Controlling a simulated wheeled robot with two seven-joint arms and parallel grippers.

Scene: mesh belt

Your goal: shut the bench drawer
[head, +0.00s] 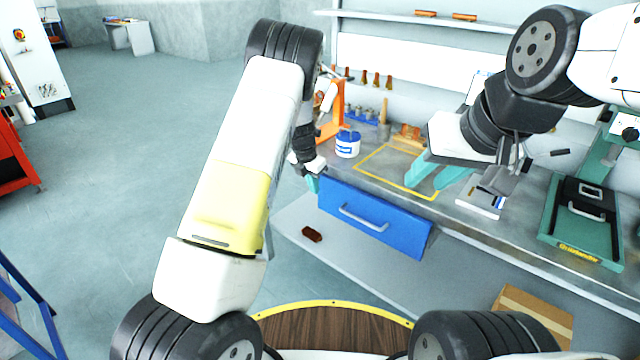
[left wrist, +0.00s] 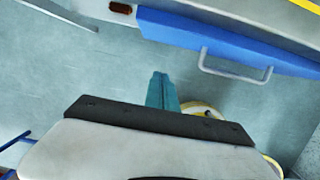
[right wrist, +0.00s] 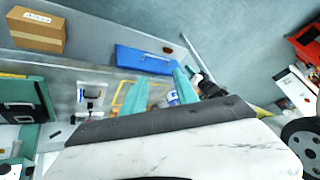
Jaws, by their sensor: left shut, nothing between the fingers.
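The bench drawer (head: 375,218) has a blue front with a pale bar handle (head: 362,217), under the bench top. Its right end looks slightly proud of the bench front; how far it is out is hard to tell. It also shows in the left wrist view (left wrist: 185,30) and the right wrist view (right wrist: 145,61). My left gripper (head: 313,184) is by the drawer's left end, its teal fingers (left wrist: 160,90) shut and empty; contact cannot be told. My right gripper (head: 435,176) is open and empty above the bench top (right wrist: 160,85).
A blue-and-white tub (head: 347,146) and an orange stand (head: 335,108) are on the bench behind my left gripper. A green case (head: 583,225) is at the right. A brown block (head: 312,234) lies on the lower shelf (head: 330,258). Open floor is left of the bench.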

